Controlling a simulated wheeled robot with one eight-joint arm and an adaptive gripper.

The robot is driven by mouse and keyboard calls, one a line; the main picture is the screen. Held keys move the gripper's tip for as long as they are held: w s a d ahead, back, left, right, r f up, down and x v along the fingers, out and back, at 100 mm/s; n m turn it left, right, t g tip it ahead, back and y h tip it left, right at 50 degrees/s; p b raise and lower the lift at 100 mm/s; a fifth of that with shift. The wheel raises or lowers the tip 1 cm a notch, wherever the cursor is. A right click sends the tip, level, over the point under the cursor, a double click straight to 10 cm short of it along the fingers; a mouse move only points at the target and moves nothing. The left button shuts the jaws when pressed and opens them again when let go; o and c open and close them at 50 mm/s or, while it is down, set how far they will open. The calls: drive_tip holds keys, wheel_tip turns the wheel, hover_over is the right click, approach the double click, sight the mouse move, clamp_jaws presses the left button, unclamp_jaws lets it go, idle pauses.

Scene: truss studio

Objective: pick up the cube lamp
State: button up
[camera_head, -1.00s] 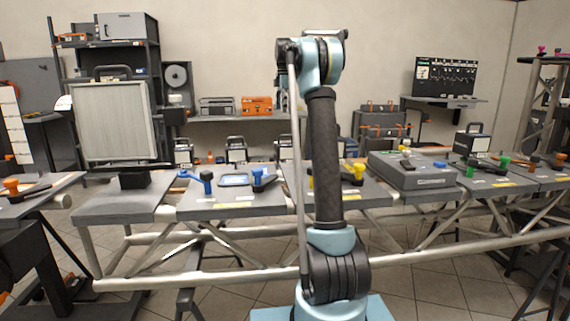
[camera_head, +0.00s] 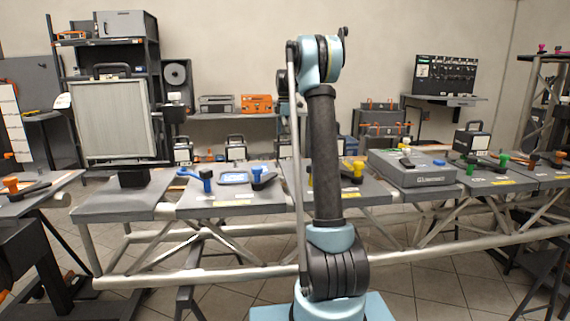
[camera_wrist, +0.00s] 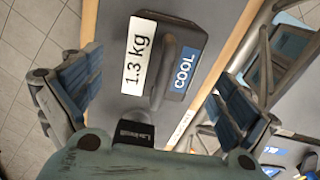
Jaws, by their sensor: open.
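A dark grey object with a top handle, a white "1.3 kg" label and a blue "COOL" label, seemingly the cube lamp (camera_wrist: 158,62), lies below my gripper (camera_wrist: 155,100) in the wrist view. My gripper is open, one finger on the left and one on the right, with the lamp's handle between them. No contact with the fingers is clear. In the head view my own arm hides the gripper. Similar boxy lamps with handles show there: one (camera_head: 473,141) at the right and others (camera_head: 236,149) at the back.
Grey boards on a metal truss (camera_head: 190,276) run across the front. They carry a blue knob (camera_head: 206,181), a yellow knob (camera_head: 358,170) and a grey case (camera_head: 412,172). A large panel light (camera_head: 114,118) stands at left. In the wrist view, truss tubes lie beyond the right finger.

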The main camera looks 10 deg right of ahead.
sight(285, 141)
wheel_tip(285, 141, down, 4)
drive_tip(key=shift+f, duration=0.1)
drive_tip(key=c, duration=2.2)
